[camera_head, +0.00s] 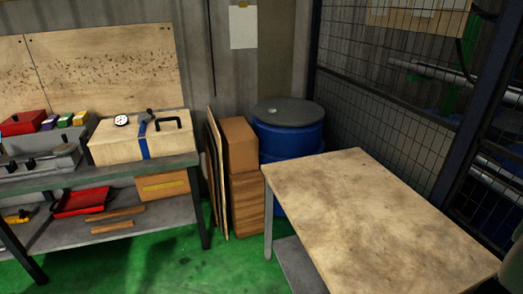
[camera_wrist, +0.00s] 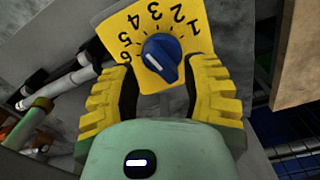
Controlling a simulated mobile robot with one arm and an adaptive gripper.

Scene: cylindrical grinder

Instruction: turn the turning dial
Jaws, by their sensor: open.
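The turning dial (camera_wrist: 161,58) is a blue knob with a white pointer line, on a yellow plate (camera_wrist: 195,38) with black numbers and tick marks. It shows at the upper middle of the wrist view. My gripper (camera_wrist: 162,82) is open, with its yellow fingers on the left and right below the knob. The fingertips overlap the lower part of the yellow plate in the picture. I cannot tell whether they touch it. Nothing is between the fingers except the knob's lower end, near the gap. The dial and my gripper do not show in the head view.
In the wrist view, pipes (camera_wrist: 62,85) lie left of the plate and a brown panel (camera_wrist: 298,55) stands at right. The head view shows a wooden-topped table (camera_head: 370,215), a blue barrel (camera_head: 290,138), a workbench (camera_head: 90,178) and a mesh fence (camera_head: 385,100).

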